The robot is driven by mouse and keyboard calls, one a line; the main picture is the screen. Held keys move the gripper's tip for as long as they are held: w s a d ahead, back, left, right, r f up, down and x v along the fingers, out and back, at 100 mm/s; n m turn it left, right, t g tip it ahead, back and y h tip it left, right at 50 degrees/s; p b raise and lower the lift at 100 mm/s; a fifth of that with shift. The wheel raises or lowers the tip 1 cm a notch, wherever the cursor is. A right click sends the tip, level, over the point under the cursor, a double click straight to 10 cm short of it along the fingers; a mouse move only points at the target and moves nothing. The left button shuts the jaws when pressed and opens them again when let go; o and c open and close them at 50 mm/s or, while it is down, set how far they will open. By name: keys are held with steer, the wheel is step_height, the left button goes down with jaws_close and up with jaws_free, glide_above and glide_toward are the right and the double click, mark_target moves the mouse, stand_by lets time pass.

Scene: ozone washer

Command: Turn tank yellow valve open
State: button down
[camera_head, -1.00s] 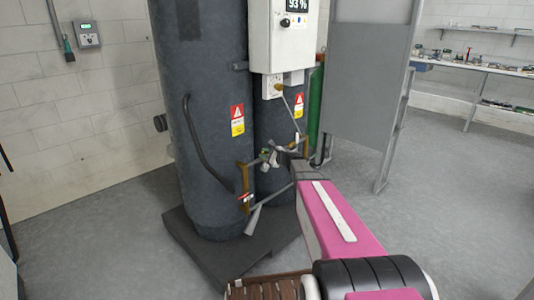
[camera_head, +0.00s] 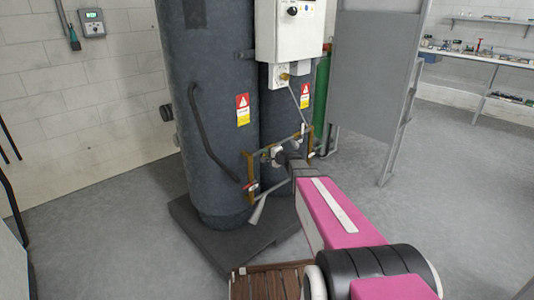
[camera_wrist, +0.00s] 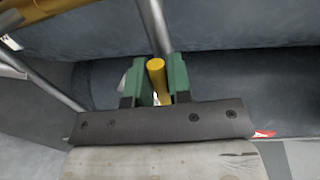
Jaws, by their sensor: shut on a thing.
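The yellow valve handle (camera_wrist: 157,80) shows in the wrist view as a short, rounded yellow piece standing between my green fingers. My gripper (camera_wrist: 156,66) is shut on it, with one finger on each side. A grey metal pipe runs up from just beyond the fingertips. In the head view my gripper (camera_head: 273,153) is at the pipework in front of the dark grey tank (camera_head: 207,110). The valve itself is too small and covered there to make out.
A second dark tank (camera_head: 272,110) stands behind, below a white control box (camera_head: 290,30). A red-handled valve (camera_head: 250,186) and a slanted pipe sit low on the left. A grey panel (camera_head: 375,70) stands to the right. Open floor (camera_head: 460,220) lies right of my arm.

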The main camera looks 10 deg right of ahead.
steer(key=shift+f+n, duration=0.3)
steer(key=shift+n, duration=0.1)
steer(key=c, duration=1.1)
jaws_free()
steer(key=v, duration=1.1)
steer(key=shift+a, duration=0.15)
